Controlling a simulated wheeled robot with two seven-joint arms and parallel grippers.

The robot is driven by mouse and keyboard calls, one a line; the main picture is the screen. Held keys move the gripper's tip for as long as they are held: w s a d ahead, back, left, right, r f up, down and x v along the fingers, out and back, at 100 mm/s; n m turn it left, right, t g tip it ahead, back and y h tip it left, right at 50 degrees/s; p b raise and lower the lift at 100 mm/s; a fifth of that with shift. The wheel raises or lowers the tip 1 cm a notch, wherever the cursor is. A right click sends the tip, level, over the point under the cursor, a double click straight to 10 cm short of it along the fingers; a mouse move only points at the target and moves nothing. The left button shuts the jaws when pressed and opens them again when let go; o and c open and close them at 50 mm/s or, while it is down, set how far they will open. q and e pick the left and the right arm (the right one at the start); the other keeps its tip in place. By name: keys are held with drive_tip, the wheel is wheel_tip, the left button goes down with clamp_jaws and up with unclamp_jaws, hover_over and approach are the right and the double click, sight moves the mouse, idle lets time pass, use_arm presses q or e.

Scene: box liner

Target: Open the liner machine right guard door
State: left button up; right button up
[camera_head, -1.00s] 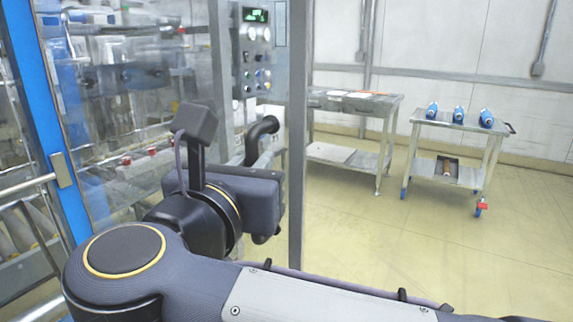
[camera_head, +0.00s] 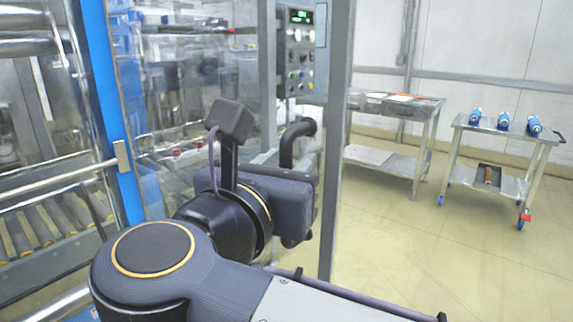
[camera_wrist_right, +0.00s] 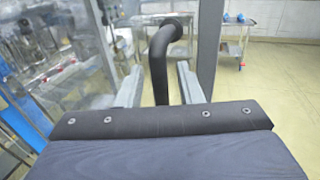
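The liner machine's transparent guard door panel (camera_head: 185,90) stands at left centre in the head view, beside a blue post (camera_head: 112,110). A black curved handle (camera_head: 298,133) shows near the grey upright post (camera_head: 337,140). My right gripper (camera_head: 290,155) is at this handle, its lower part hidden by my wrist. In the right wrist view the handle (camera_wrist_right: 160,60) runs between the two grey fingers of my right gripper (camera_wrist_right: 159,75). The fingers are apart, with a gap on each side of the handle. My left gripper is not in view.
A control panel (camera_head: 301,52) with a green display is mounted above the handle. A steel table (camera_head: 425,112) and a cart (camera_head: 505,150) with blue cylinders on top stand at the right. The floor (camera_head: 420,255) in front of them is clear.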

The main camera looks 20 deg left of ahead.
drive_tip(key=shift+s+f, duration=0.1)
drive_tip(key=s, duration=0.7)
drive_tip(key=shift+s, duration=0.3)
drive_tip(key=shift+a, duration=0.1)
